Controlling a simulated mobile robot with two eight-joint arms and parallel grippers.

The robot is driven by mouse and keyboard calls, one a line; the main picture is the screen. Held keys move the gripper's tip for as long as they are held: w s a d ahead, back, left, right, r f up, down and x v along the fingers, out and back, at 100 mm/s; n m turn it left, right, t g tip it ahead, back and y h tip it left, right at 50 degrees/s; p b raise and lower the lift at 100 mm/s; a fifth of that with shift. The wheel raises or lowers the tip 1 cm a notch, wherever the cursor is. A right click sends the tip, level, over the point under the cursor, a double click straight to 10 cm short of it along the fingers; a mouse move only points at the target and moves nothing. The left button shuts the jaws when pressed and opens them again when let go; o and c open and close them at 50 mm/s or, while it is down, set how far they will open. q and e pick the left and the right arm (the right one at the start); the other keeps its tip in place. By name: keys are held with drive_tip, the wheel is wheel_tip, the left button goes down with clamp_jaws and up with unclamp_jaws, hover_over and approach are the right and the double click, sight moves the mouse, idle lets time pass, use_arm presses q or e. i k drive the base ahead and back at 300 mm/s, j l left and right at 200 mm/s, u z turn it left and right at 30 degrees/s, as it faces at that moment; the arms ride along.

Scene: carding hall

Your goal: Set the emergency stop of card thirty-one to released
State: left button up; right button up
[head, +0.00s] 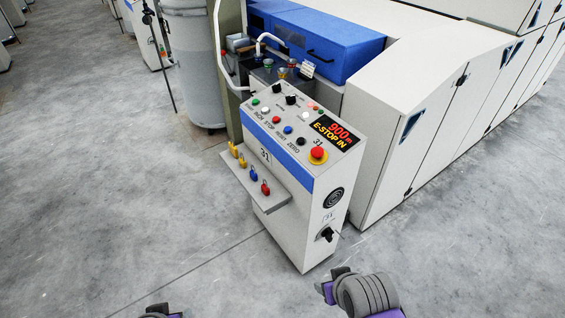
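The control console of card thirty-one (310,235) stands mid-view, with "31" on its front and top panel. Its emergency stop is a red mushroom button (317,153) on a yellow ring, at the panel's right corner. The display (333,134) beside it reads "900" and "E-STOP IN". My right gripper (332,283) is at the bottom, in front of and below the console, apart from it. My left gripper (163,311) is at the bottom edge, mostly cut off. Neither touches the console, and the finger gaps are not clear.
A shelf (268,203) with yellow, blue and red padlocks juts from the console's front. A rotary switch (326,234) sits on its right side. White machine cabinets (415,140) stand behind right, a grey can (195,65) behind left. The floor in front is clear.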

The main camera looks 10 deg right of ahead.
sight(317, 152)
drive_tip(key=i+l+u, duration=0.1)
drive_tip(key=i+l, duration=0.9)
